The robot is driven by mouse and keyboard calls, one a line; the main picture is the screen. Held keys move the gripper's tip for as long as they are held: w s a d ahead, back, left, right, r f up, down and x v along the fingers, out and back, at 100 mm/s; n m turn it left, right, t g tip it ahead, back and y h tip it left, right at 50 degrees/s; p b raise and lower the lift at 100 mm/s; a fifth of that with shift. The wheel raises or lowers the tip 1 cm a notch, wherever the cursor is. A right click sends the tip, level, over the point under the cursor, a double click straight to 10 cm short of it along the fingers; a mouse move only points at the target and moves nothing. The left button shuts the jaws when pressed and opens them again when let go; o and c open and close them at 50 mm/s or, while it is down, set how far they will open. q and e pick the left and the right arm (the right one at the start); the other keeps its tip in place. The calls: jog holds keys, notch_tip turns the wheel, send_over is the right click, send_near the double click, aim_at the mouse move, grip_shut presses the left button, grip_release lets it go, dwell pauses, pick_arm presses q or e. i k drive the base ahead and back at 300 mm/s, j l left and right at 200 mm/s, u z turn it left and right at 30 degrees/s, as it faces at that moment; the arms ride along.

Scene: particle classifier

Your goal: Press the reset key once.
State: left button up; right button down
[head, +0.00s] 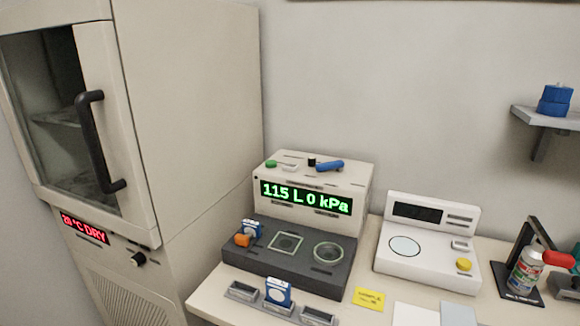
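A beige instrument (314,195) with a green display reading "115 L 0 kPa" stands on the bench. On its top are a green button (271,163), a pale key (290,168), a black knob (311,161) and a blue lever (330,166). A white scale-like device (430,240) to its right has a dark blank display, a yellow button (463,265) and a small pale key (460,245). Labels are too small to read, so I cannot tell which one is the reset key. Neither of my grippers is in view.
A tall cabinet (190,120) with a black handle (92,140) and red "20°C DRY" display fills the left. A blue-and-white item (278,291) sits among small grey trays at the front. A yellow note (369,299) lies nearby. A red-nozzled can (524,272) stands right, below a shelf (545,118).

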aim_at(288, 167)
jog(key=j+u, duration=0.2)
jog(key=j, duration=1.5)
